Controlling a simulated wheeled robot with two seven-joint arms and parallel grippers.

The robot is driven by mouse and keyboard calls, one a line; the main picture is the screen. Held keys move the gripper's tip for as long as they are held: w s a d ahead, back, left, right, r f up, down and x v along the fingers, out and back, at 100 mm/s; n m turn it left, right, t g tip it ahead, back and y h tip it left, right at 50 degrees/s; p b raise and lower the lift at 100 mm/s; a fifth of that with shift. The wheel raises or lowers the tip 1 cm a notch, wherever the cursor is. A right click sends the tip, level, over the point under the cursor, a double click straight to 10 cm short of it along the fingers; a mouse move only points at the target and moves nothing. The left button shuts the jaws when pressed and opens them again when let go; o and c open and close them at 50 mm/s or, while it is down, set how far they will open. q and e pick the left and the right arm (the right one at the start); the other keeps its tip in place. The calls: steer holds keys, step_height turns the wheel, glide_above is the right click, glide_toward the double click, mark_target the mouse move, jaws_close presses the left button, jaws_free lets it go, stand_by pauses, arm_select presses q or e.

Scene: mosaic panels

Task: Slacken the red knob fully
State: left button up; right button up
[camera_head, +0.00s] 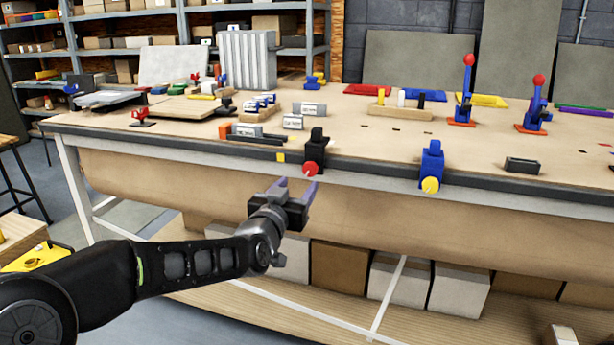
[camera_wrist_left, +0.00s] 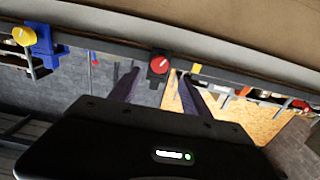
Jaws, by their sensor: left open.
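The red knob (camera_head: 310,168) is on the front of a black clamp (camera_head: 316,146) at the front edge of the workbench. In the left wrist view the red knob (camera_wrist_left: 158,66) shows between the two fingers, ahead of the tips. My left gripper (camera_head: 297,187) is open and empty just in front of and slightly below the knob, its purple fingers spread and pointing at it. In the left wrist view my left gripper (camera_wrist_left: 158,76) has a finger on each side of the knob; I cannot tell whether either touches it. My right gripper is not in view.
A blue clamp (camera_head: 432,160) with a yellow knob (camera_head: 430,185) is on the bench edge to the right. The workbench (camera_head: 370,140) carries trays, labelled blocks and red-topped levers (camera_head: 468,90). Boxes (camera_head: 340,266) stand on the lower shelf. The space before the bench is free.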

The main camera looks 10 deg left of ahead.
mark_target(309, 172)
arm_select(q)
steer(key=shift+w+d, duration=0.15)
steer(key=shift+w, duration=1.85)
steer(key=shift+w+d, duration=0.1)
steer(key=shift+w, duration=1.85)
steer(key=shift+c, duration=0.2)
jaws_close()
